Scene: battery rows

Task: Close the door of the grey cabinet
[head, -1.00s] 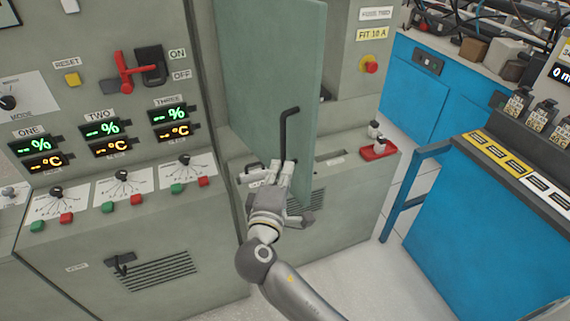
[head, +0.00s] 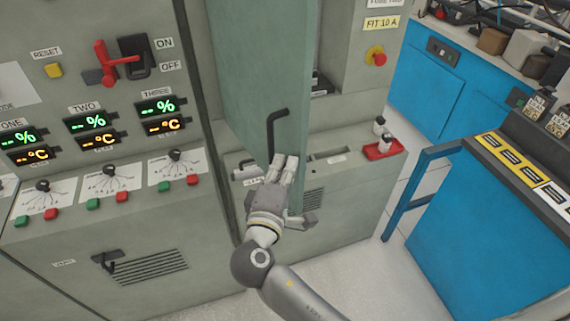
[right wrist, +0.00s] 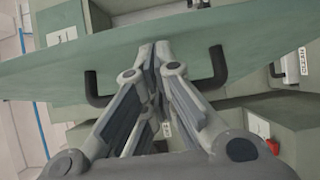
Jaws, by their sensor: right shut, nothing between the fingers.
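The grey-green cabinet door (head: 262,75) stands ajar in the head view, hinged on its left side, with the cabinet's inside partly showing to its right. A black bar handle (head: 275,128) is on its outer face, near the lower right. My right gripper (head: 283,165) is shut and empty, with its fingertips at the door's face just below the handle. My left gripper is out of view.
The grey cabinet (head: 360,130) has a lower ledge with a red tray (head: 383,149) holding small items. A control panel with red lever (head: 115,62) and knobs is at the left. Blue benches (head: 500,235) stand at the right, with bare floor between.

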